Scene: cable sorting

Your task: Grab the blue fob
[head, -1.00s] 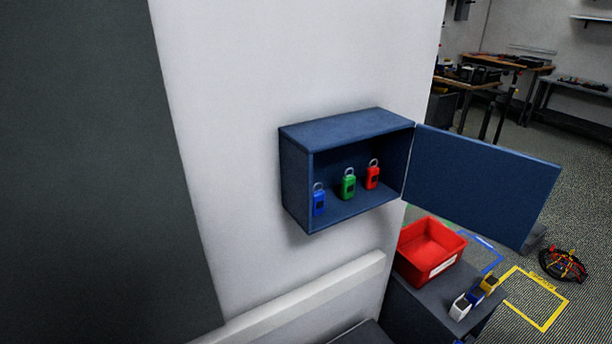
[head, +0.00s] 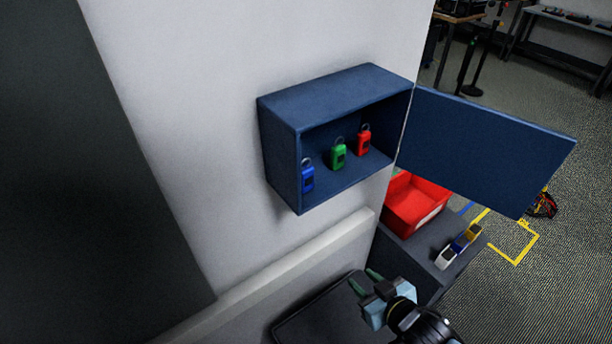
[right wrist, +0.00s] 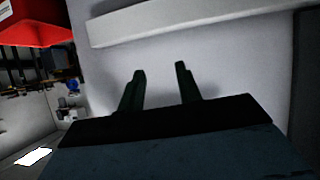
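The blue fob (head: 307,176) stands upright at the left front of the open dark blue cabinet (head: 279,158) on the wall, in the head view. A green fob (head: 338,155) and a red fob (head: 364,141) stand to its right in the same cabinet. My right gripper (head: 363,281) is below and to the right of the cabinet, apart from all fobs. In the right wrist view its two fingers (right wrist: 160,72) are spread with nothing between them. The blue fob does not show in the right wrist view. My left gripper is in no view.
The cabinet door (head: 485,150) hangs open to the right. Below it a red bin (head: 415,205) stands on a dark surface beside several small coloured items (head: 460,245). A white wall ledge (head: 290,265) runs below the cabinet. The space before the cabinet opening looks clear.

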